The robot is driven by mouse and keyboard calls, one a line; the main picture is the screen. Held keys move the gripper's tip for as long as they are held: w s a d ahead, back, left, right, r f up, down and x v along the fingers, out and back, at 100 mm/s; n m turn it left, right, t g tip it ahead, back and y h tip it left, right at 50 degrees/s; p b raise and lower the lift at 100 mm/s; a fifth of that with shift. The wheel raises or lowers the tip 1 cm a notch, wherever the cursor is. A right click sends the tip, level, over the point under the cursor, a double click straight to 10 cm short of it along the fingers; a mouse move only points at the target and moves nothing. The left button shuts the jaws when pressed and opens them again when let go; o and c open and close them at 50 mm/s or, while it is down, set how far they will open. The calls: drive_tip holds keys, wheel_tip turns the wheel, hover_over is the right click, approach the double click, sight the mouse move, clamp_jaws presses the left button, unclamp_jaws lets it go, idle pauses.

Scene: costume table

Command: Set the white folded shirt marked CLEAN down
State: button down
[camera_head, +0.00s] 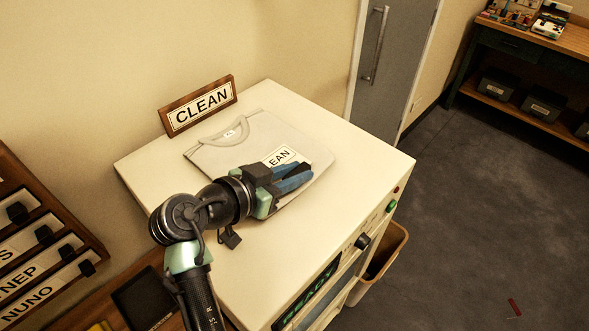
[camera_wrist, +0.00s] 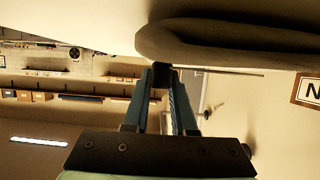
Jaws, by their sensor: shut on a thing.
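The white folded shirt (camera_head: 226,152), with a label ending in "EAN" near its front edge, lies flat over the white machine top (camera_head: 345,155). My gripper (camera_head: 298,177) is at the shirt's front edge and covers part of the label. In the wrist view, which is upside down, the shirt's folded edge (camera_wrist: 235,42) shows dark at my gripper's fingertips (camera_wrist: 161,76). My gripper is shut on this edge. Whether the whole underside of the shirt touches the top cannot be told.
A wooden sign reading CLEAN (camera_head: 201,106) stands behind the shirt, near the wall. The machine top is bare to the right and left of the shirt. A bin (camera_head: 385,252) is beside the machine. A rack with name labels (camera_head: 38,255) is at the left.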

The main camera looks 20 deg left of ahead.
drive_tip(key=c, duration=0.7)
unclamp_jaws()
drive_tip(key=shift+c, duration=0.2)
drive_tip(key=b+v, duration=0.3)
drive_tip(key=v, duration=0.9)
drive_tip(key=shift+w, duration=0.1)
